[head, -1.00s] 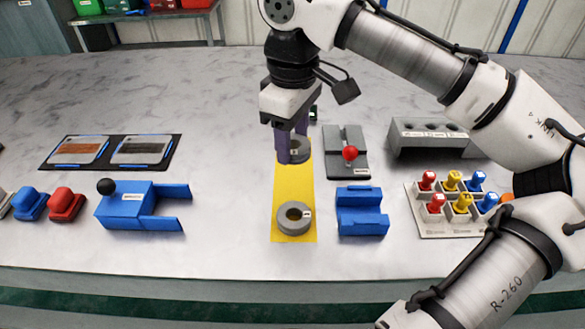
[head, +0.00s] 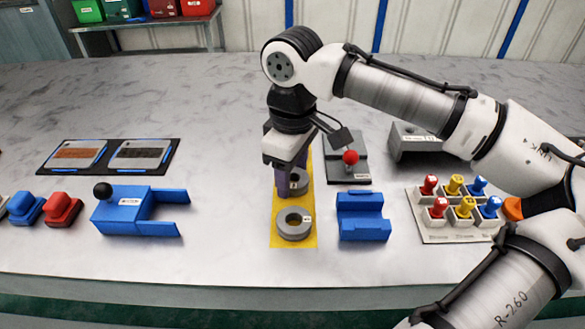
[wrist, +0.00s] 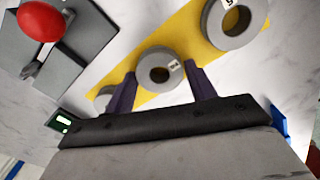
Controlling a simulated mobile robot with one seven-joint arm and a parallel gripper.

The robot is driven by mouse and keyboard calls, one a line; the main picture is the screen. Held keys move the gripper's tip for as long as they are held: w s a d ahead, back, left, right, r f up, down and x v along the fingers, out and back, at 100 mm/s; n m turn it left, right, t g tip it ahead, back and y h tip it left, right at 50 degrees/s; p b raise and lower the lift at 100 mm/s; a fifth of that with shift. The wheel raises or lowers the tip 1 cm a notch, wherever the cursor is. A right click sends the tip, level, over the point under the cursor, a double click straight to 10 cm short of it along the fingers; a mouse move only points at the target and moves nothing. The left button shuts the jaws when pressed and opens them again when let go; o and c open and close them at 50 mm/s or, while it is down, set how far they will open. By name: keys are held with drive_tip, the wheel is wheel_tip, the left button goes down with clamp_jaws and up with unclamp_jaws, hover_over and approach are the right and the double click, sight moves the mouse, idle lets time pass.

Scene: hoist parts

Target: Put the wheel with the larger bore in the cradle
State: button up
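My gripper (head: 291,191) has its dark purple fingers on both sides of a grey wheel (head: 299,184), close over the yellow mat (head: 309,195); I read it as shut on this wheel. In the wrist view, this wheel (wrist: 146,80) sits between the fingertips, with a white label and a round bore. A second grey wheel (head: 293,235) lies flat on the mat's near end; its bore is open to view, and it also shows in the wrist view (wrist: 212,25). Another grey round piece (wrist: 105,92) is partly hidden behind a finger. A blue block with a stepped, hollowed top (head: 362,226), probably the cradle, stands right of the mat.
A grey fixture with a red ball (head: 351,157) stands behind the blue block. A grey block (head: 408,148) and a board of coloured knobs (head: 455,235) are at right. A blue forked fixture (head: 122,218) is at left. The front table strip is clear.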

drive_tip(key=shift+o, duration=1.3)
drive_tip(key=shift+r, duration=0.1)
wheel_tip(320, 180, up, 12)
drive_tip(key=p, duration=0.1)
drive_tip(key=shift+p, duration=0.4)
idle(1.2)
